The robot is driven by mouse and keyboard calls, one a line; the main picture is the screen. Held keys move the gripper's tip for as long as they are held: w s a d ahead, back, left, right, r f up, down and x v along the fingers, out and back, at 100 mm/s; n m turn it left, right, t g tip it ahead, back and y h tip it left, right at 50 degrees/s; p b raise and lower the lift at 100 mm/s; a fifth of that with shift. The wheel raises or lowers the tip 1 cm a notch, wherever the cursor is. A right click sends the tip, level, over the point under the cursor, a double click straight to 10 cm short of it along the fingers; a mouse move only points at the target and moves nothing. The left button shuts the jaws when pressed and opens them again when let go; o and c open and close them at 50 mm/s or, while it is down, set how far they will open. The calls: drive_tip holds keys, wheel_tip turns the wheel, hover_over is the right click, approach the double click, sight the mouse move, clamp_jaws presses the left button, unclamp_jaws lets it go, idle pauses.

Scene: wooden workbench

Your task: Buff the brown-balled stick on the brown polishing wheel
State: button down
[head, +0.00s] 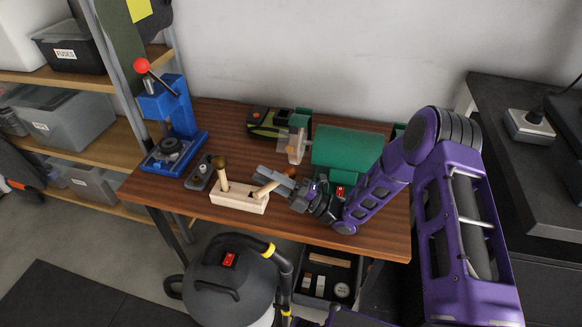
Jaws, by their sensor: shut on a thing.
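A pale wooden block (238,199) lies near the front of the bench. One stick with a brown ball (219,163) on top stands in its left end, leaning slightly. A second pale stick (265,189) slants up to the right from the block's right end. An orange-brown ball shows at its upper end, partly hidden by my gripper (266,177). My gripper is shut on this second stick. I cannot tell whether its lower end sits in the block. The green polishing machine (346,148) stands behind, with a beige wheel (296,146) on its left. Its right side is mostly hidden by my arm.
A blue press (172,118) with a red-knobbed lever stands at the bench's left. A dark grey plate (201,173) lies beside the block. A black-and-green case (266,122) lies at the back. A vacuum (228,272) stands in front. The bench's front left is clear.

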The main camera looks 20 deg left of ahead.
sight(258, 197)
drive_tip(key=shift+s+d, duration=0.15)
drive_tip(key=shift+s, duration=1.4)
drive_tip(key=shift+s+d, duration=0.15)
drive_tip(key=shift+s, duration=1.4)
